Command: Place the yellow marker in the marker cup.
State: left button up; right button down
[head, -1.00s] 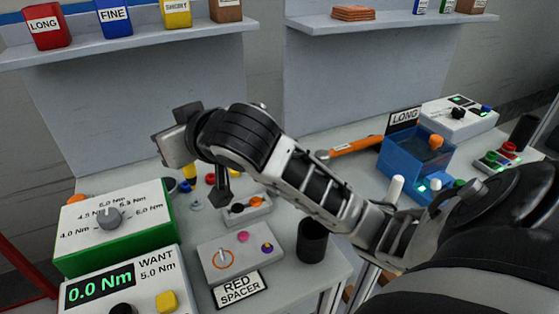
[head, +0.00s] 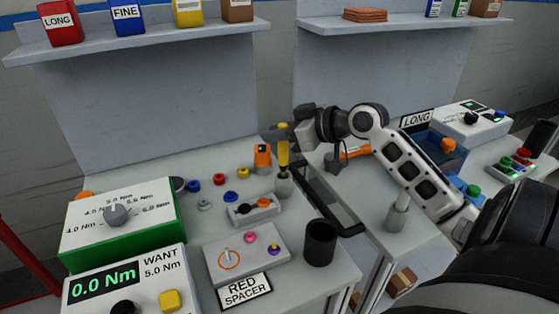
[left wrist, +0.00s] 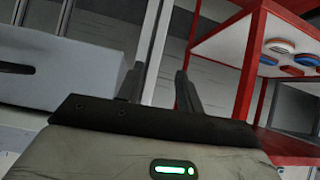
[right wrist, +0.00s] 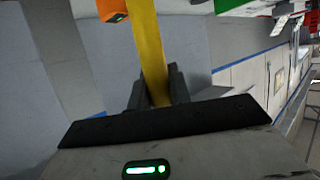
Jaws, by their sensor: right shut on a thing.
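The yellow marker (head: 283,148) is held upright, dark end down, in my right gripper (head: 284,134). In the right wrist view, the yellow shaft (right wrist: 149,50) runs between the two shut fingers (right wrist: 159,88). A black open cup (head: 320,241), which looks like the marker cup, stands near the front edge, to the right of the red spacer panel. The marker is behind it and to its left. The marker's lower end appears just over a small grey cylinder (head: 284,188); I cannot tell whether they touch. My left gripper (left wrist: 160,86) shows only in its wrist view, open and empty.
The red spacer panel (head: 237,257) and a small tray (head: 253,210) lie left of the cup. Several coloured rings and an orange block (head: 262,156) are behind. A dark-edged gap separates this bench from the right one, where a grey post (head: 398,214) stands.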

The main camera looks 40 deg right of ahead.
jog(key=shift+f, duration=2.85)
jog(key=c, duration=1.3)
grip_release()
jog(key=shift+f, duration=0.1)
jog(key=b+v, duration=0.1)
jog(key=v, duration=1.1)
